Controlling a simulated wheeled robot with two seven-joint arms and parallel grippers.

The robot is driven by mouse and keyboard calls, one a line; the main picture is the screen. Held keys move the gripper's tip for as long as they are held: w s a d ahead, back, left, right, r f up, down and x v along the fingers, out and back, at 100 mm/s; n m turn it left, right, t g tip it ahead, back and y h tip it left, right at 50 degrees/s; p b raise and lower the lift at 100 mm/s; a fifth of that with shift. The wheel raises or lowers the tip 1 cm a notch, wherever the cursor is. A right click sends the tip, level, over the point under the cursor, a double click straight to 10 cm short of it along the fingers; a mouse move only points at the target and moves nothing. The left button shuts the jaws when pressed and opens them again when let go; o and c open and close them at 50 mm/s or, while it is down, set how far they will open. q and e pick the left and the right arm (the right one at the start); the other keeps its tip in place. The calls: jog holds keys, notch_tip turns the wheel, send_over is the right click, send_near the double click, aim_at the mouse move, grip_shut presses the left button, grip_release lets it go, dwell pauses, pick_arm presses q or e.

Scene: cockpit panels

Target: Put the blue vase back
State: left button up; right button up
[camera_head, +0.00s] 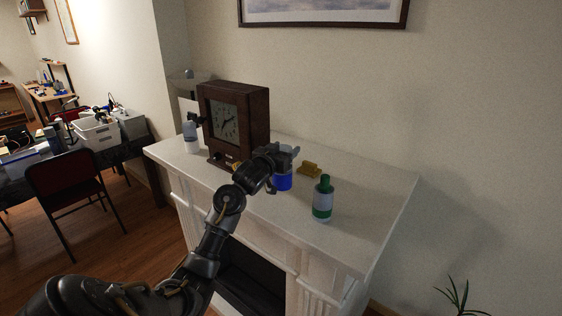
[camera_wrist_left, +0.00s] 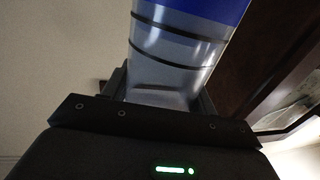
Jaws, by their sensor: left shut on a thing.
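The blue vase (camera_head: 283,182) is at the mantel, right of the clock, with its blue lower part showing below my left gripper (camera_head: 286,156). My left gripper is shut on the upper part of the vase and hides some of it. In the left wrist view the vase (camera_wrist_left: 178,55) fills the space between the fingers, grey with dark bands and a blue end at the top. The vase looks upright. I cannot tell whether its base touches the mantel. My right gripper is not in view.
A green and white vase (camera_head: 322,199) stands at the right on the white mantel (camera_head: 375,190). A small yellow object (camera_head: 309,168) lies behind. A brown clock (camera_head: 234,122) stands left, beside a grey and white vase (camera_head: 191,136). The mantel's right end is clear.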

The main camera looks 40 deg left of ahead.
pick_arm(q)
jog(key=shift+w+a+f, duration=0.3)
jog(key=shift+a+f, duration=0.2)
jog(key=shift+f, duration=0.1)
jog(key=shift+w+a+f, duration=0.25)
jog(key=shift+a+f, duration=0.2)
jog(key=shift+f, duration=0.15)
notch_tip(320, 180, down, 4)
jog(key=shift+a+r+p, duration=0.15)
jog(key=shift+r+p, duration=0.1)
jog(key=shift+p, duration=0.8)
jog(key=shift+f, duration=0.15)
jog(key=o, duration=1.6)
